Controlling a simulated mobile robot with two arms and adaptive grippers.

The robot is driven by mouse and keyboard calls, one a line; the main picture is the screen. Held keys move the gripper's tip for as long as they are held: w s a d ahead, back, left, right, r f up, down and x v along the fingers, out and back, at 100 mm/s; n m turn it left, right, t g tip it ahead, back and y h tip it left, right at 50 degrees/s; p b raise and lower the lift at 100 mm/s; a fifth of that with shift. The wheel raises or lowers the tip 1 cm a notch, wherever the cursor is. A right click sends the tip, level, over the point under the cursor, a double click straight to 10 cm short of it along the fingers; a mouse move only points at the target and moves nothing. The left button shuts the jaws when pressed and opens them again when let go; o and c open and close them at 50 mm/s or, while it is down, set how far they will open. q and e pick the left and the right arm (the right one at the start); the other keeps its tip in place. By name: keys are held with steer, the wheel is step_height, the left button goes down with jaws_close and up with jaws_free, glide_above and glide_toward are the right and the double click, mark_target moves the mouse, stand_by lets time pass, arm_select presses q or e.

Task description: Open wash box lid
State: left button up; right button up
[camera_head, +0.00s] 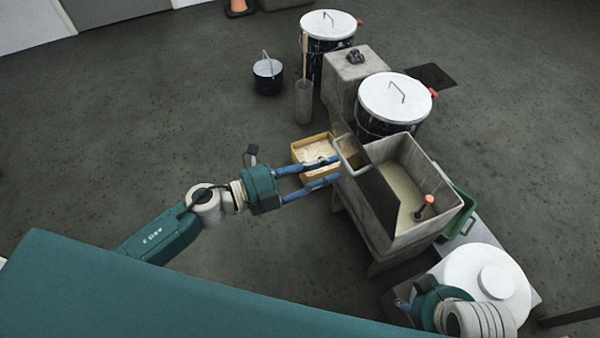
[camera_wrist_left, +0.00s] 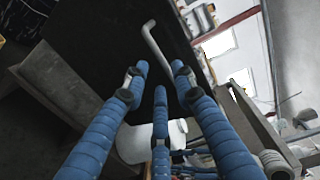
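The wash box appears to be the grey open-topped trough (camera_head: 418,232), with pale liquid inside. A dark panel (camera_head: 376,200) shows along its left side; I cannot tell whether it is the lid. In the left wrist view a dark flat panel (camera_wrist_left: 90,35) with a bent grey handle (camera_wrist_left: 152,42) is in front of the fingers. My left gripper (camera_head: 338,168) reaches the box's left side, its blue fingers spread apart; they also show in the wrist view (camera_wrist_left: 160,80), around the handle's lower end in the picture. Contact is unclear. My right gripper (camera_head: 402,304) is at the bottom right, its fingers mostly hidden.
A wooden tray (camera_head: 298,152) of pale material lies under my left fingers. White-lidded drums (camera_head: 395,97) (camera_head: 328,24) stand behind. A white round container (camera_head: 475,268) is at the lower right, by my right arm. A grey cylinder (camera_head: 304,105) and small bucket (camera_head: 268,77) stand on open floor.

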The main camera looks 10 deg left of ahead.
arm_select(q)
steer(key=v, duration=0.8)
steer(key=shift+a, duration=0.2)
